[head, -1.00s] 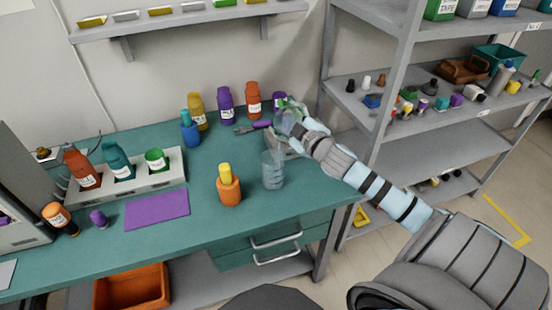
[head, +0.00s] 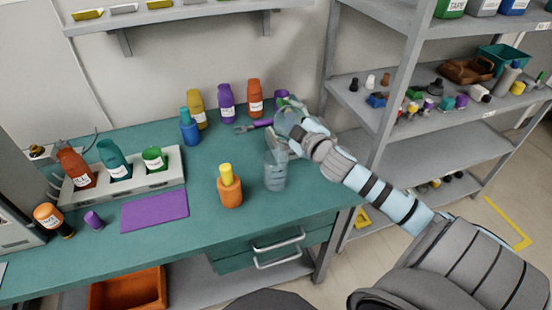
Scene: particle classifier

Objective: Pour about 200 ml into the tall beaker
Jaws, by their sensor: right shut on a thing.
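The tall beaker (head: 275,173) is clear and stands upright on the teal bench, right of the orange bottle with a yellow cap. Its contents are hard to make out. My right gripper (head: 282,136) is just above the beaker's rim, shut on a clear vessel (head: 287,121). The vessel looks tilted, partly hidden by the fingers, and its liquid level cannot be told. I cannot tell whether any stream runs between vessel and beaker. My left gripper is not in view.
An orange bottle (head: 230,190) stands close left of the beaker. A rack of bottles (head: 121,184) and a purple mat (head: 155,211) are at left. Shelving (head: 408,130) rises at right.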

